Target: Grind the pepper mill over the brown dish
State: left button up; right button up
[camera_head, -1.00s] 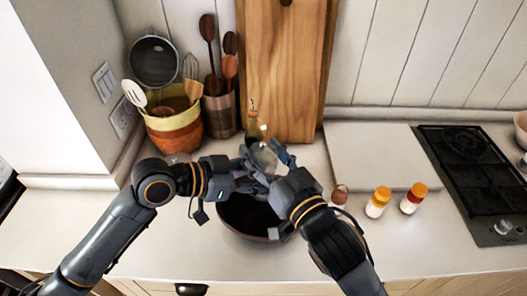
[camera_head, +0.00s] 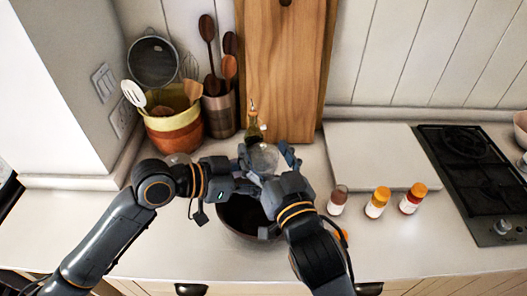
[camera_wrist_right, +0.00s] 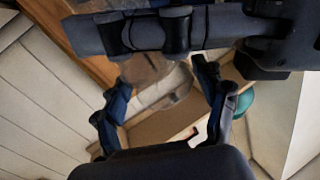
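The brown dish (camera_head: 240,217) is a dark round bowl on the counter below my two grippers, partly hidden by them. A pale, clear-topped object, apparently the pepper mill (camera_head: 264,158), is between the grippers above the dish's far side; most of it is hidden. My left gripper (camera_head: 250,172) appears shut on it from the left. My right gripper (camera_head: 280,160) is on its right side. In the right wrist view the right fingers (camera_wrist_right: 163,112) are spread apart, with the mill's brownish body (camera_wrist_right: 145,70) beyond them, below the left gripper (camera_wrist_right: 170,32).
An oil bottle (camera_head: 254,125) stands behind the grippers. Several spice jars, including an orange-capped one (camera_head: 377,202), stand at right near a white board (camera_head: 372,155) and the black hob (camera_head: 475,170). Utensil pots (camera_head: 175,130) stand at back left.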

aim_at(265, 147)
pick_arm(q)
jog(key=shift+w, duration=0.1)
pick_arm(e)
jog(key=shift+a+r, duration=0.1)
notch_tip(265, 147, up, 10)
jog(key=shift+f, duration=0.1)
dwell(0.4)
dwell(1.0)
